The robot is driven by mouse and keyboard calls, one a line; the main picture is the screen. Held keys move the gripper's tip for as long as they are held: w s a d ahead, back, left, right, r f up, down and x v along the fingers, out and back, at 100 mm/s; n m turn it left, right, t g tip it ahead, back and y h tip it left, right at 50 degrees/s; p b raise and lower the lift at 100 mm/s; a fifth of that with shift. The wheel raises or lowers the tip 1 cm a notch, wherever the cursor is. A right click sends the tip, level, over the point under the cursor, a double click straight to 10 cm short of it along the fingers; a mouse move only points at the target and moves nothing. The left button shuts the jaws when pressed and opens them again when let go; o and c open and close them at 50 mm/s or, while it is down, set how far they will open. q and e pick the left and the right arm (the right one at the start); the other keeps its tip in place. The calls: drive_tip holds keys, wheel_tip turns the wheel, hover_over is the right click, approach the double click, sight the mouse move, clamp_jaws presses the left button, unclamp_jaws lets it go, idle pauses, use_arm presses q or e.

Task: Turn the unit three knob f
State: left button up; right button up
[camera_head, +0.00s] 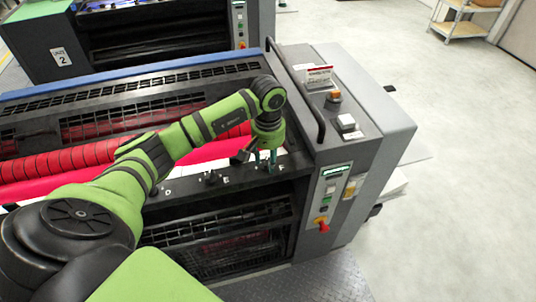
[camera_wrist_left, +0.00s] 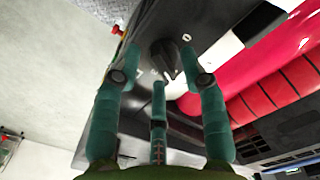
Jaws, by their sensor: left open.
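The panel knobs run along the dark ledge of the near ink unit, with letters D, E and F beside them. My left gripper (camera_head: 266,158) reaches down over the F knob at the right end of the row, and its fingers largely cover that knob in the head view. In the left wrist view, a black pointed knob (camera_wrist_left: 166,58) sits between and just beyond the spread teal fingertips of my left gripper (camera_wrist_left: 160,66). The gripper is open; contact with the knob cannot be told. My right gripper is not in view.
A red roller (camera_head: 70,160) lies behind the ledge. The E knob (camera_head: 211,177) stands left of the gripper. A second unit stands behind; open floor lies right.

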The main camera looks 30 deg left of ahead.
use_arm(q)
clamp_jaws()
drive_tip(key=shift+f, duration=0.1)
